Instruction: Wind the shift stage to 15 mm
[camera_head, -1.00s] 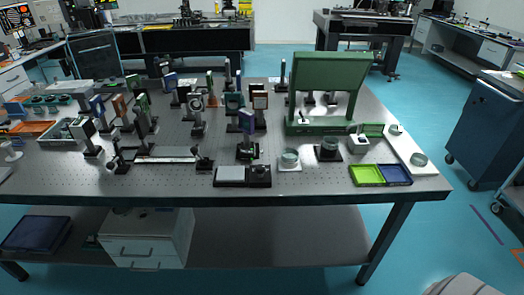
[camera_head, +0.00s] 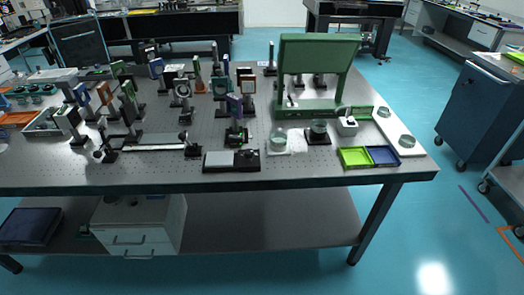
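An optical table (camera_head: 300,180) with a perforated dark grey top stands in front of me. On it, a purple-framed optic (camera_head: 235,106) stands on a small dark stage-like mount (camera_head: 237,136) near the middle. A long pale rail (camera_head: 150,144) lies to its left, with a dark post piece (camera_head: 192,150) near its right end. I cannot tell for sure which of these is the shift stage, and no scale reading is legible. Neither of my grippers is in view.
A flat grey-and-black device (camera_head: 232,161) lies at the front edge. A green tray (camera_head: 354,157) and blue tray (camera_head: 382,156) lie at the front right, below a green hooded stand (camera_head: 316,65). Many optics crowd the left.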

